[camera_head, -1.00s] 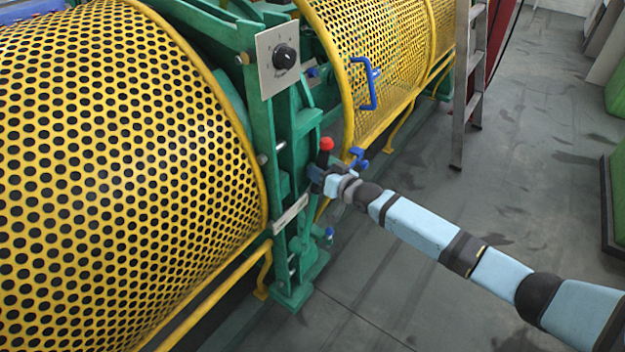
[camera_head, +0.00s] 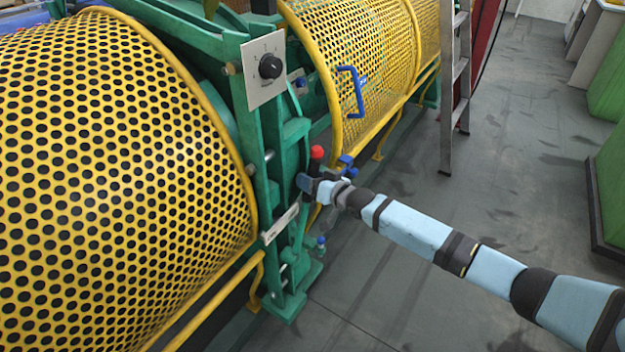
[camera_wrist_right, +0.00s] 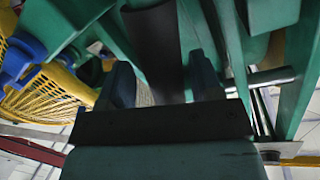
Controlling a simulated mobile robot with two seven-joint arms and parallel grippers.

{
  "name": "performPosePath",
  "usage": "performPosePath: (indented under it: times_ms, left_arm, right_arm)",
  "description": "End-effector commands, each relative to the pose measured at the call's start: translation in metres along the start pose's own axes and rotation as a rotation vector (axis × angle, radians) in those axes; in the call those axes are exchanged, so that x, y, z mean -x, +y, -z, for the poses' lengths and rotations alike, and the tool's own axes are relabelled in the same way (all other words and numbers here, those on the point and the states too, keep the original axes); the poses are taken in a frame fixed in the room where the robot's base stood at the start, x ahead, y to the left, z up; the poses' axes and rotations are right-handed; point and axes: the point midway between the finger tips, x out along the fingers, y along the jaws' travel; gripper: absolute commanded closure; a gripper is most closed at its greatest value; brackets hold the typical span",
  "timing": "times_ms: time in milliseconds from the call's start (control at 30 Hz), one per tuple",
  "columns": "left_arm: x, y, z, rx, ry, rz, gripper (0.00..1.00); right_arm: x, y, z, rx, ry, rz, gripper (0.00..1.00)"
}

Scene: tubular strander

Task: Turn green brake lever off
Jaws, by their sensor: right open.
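The brake lever is on the green machine frame; its black grip (camera_head: 314,167) ends in a red knob (camera_head: 317,152). My right gripper (camera_head: 305,182) is open at the lever, just below the red knob. In the right wrist view, the dark grip (camera_wrist_right: 154,45) lies between the two spread fingers of my right gripper (camera_wrist_right: 162,80). I cannot tell whether either finger touches it. My left gripper is not in view.
A dial panel (camera_head: 264,71) is above the lever. Yellow perforated guards (camera_head: 110,180) flank the frame, one with a blue handle (camera_head: 356,92). A blue fitting (camera_head: 347,165) is close beside my right wrist. A ladder (camera_head: 455,80) stands farther back.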

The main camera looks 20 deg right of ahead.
Motion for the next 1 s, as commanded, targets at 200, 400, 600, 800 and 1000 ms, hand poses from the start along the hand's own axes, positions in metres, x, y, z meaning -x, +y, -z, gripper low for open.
performPosePath:
  times_ms: [200,400,600,800,1000]
  left_arm:
    - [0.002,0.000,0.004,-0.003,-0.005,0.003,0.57]
    - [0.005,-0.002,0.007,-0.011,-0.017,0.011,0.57]
    - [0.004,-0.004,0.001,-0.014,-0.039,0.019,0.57]
    - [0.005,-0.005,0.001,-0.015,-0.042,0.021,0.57]
    - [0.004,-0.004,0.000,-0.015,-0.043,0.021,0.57]
  right_arm:
    - [0.023,0.000,0.000,0.000,-0.003,-0.001,0.41]
    - [0.069,0.000,0.001,0.000,-0.003,-0.002,0.41]
    - [0.111,0.001,0.001,0.000,-0.003,-0.002,0.41]
    - [0.134,0.001,0.001,-0.001,0.000,-0.002,0.41]
    - [0.139,0.001,0.001,0.000,0.001,-0.002,0.41]
